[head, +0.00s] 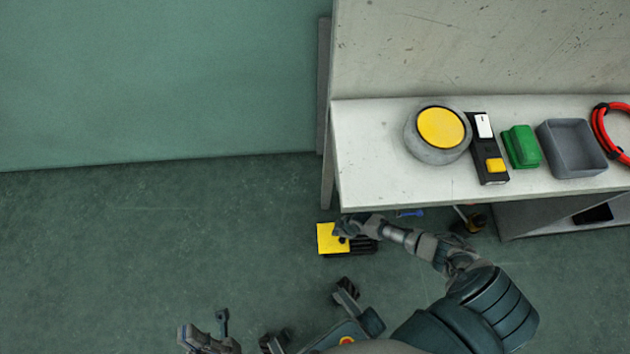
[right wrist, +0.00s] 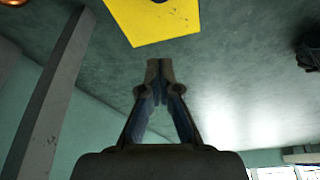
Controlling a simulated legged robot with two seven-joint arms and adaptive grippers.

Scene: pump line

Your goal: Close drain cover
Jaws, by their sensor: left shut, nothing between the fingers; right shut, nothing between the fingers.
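The yellow square drain cover (head: 327,239) is low by the floor, left of the shelf unit. A dark slotted drain (head: 362,247) shows beside it on the right, partly hidden by my right arm. I cannot tell the cover's exact tilt. My right gripper (head: 341,232) is shut and empty, at the cover's upper right in the head view; contact is unclear. In the right wrist view, the shut fingertips (right wrist: 159,67) are just below the cover (right wrist: 152,18), with a small gap in the picture. My left gripper (head: 205,340) is shut and empty at the bottom left, away from the cover.
A pale shelf (head: 390,185) holds a round yellow-topped device (head: 440,128), a black switch box (head: 488,150), a green block (head: 521,147), a grey bin (head: 572,148) and a red hose (head: 604,130). A blue item (head: 411,213) lies below it. The floor at left is clear.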

